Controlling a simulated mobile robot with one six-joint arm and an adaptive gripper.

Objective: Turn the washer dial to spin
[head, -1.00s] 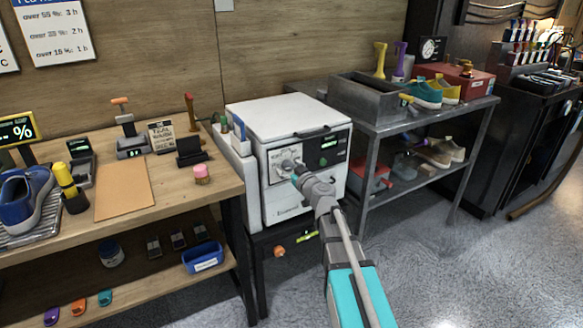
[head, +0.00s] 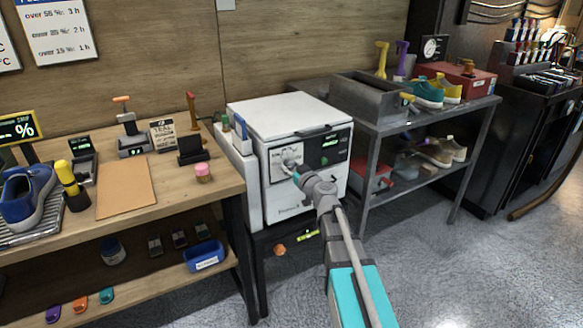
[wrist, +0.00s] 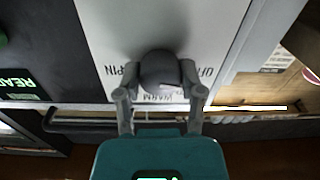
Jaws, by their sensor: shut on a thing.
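The washer (head: 290,120) is a white box with a control panel on its front. Its round dark grey dial (wrist: 158,66) shows in the wrist view. Upside-down lettering surrounds it: a word ending in "PIN" on the left, "OFF" on the right and "WARM" below. My gripper (wrist: 159,80) is shut on the dial, one finger on each side. I cannot tell which label the dial points at. In the head view my gripper (head: 294,173) reaches the panel from the front and partly covers the dial.
A lit green display (head: 327,160) sits right of the dial. A wooden bench (head: 170,185) with a blue sneaker (head: 28,195) stands left. A grey metal shelf (head: 390,123) with shoes and a bin stands right. The floor in front is open.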

